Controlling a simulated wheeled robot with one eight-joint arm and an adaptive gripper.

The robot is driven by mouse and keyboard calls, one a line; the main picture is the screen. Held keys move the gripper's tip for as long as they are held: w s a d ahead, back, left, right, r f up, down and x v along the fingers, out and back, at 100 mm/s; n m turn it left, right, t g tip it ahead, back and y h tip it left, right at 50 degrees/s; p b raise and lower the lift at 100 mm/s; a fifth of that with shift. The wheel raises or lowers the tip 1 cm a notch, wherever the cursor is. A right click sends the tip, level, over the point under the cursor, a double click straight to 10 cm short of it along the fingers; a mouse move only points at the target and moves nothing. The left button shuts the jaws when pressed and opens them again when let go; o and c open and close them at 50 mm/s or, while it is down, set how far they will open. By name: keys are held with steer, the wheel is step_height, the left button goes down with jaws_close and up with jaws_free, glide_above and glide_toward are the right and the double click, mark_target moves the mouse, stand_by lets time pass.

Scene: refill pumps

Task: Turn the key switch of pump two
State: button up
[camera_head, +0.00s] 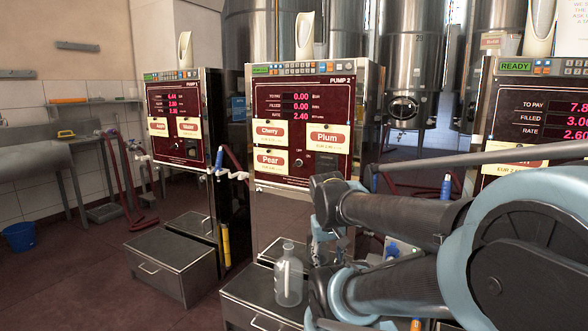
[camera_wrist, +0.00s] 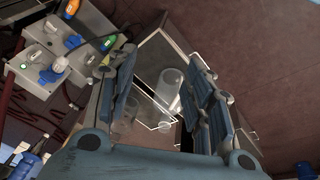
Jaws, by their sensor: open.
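Pump two (camera_head: 304,225) stands in the middle of the head view, with a lit red display and Cherry, Plum and Pear cards on its dark panel. Its key switch (camera_head: 298,161) is a small dark spot low on that panel, right of the Pear card; its turn position is too small to read. My gripper (camera_wrist: 158,88) is open in the wrist view, its blue fingers apart with nothing held. It points down toward a clear bottle (camera_wrist: 168,88), away from the key switch. The bottle (camera_head: 288,278) stands on a box in front of pump two.
Pump one (camera_head: 176,118) stands to the left, with a metal box (camera_head: 172,262) in front. Another pump (camera_head: 525,110) is at the right, partly behind my arm. A grey socket box (camera_wrist: 52,65) with plugs and cables is in the wrist view. A blue bucket (camera_head: 19,236) is far left.

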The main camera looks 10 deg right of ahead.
steer(key=w+d+r+t+h, duration=0.1)
steer(key=w+d+r+h, duration=0.1)
steer(key=w, duration=0.4)
steer(key=w+d+r+t+h, duration=0.1)
steer(key=w+d+r+h, duration=0.15)
steer(key=w, duration=0.25)
steer(key=m+t+h, duration=0.1)
steer(key=t+h, duration=0.4)
steer(key=t, duration=0.5)
glide_toward(294, 165)
steer(key=x, duration=1)
steer(key=shift+d+r, duration=0.1)
steer(key=c, duration=1)
